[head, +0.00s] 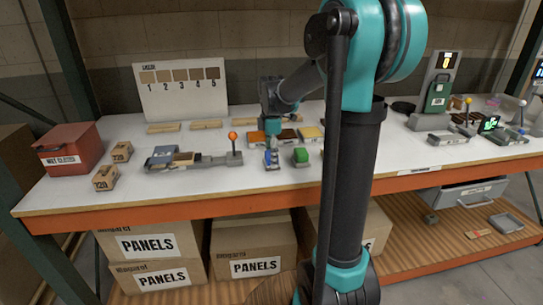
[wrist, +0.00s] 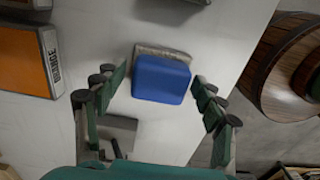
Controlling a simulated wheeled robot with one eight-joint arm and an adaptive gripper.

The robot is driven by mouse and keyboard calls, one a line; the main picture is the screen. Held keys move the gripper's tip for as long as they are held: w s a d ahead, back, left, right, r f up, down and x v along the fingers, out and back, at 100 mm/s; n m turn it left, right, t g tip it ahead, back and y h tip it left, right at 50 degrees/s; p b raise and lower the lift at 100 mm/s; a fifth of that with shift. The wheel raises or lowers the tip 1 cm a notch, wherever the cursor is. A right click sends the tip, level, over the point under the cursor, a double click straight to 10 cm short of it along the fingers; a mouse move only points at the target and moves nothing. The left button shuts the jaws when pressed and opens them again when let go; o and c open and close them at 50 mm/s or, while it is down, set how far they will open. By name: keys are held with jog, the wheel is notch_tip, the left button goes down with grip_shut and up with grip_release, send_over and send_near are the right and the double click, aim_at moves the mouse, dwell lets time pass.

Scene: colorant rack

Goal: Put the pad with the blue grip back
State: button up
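The pad with the blue grip (wrist: 161,79) lies on the white table top, a blue block on a thin grey-brown base. In the wrist view it sits between the two fingers of my gripper (wrist: 158,95), with white table showing on both sides of it. My gripper is open and not touching it. In the head view my gripper (head: 271,147) points down over the pad's blue grip (head: 271,157), which it partly hides. A flat grey piece (wrist: 118,132) lies close to the pad in the wrist view, partly covered by my gripper.
A green-grip pad (head: 300,156) stands just right of my gripper. Colour trays, including an orange one (wrist: 25,60), lie close behind. A grey fixture with an orange-knobbed lever (head: 233,143) is to the left. A wooden barrel (wrist: 290,65) stands beyond the table edge.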

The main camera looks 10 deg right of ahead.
notch_tip(320, 180, up, 12)
jog(key=shift+r, duration=0.15)
dwell(0.7)
dwell(1.2)
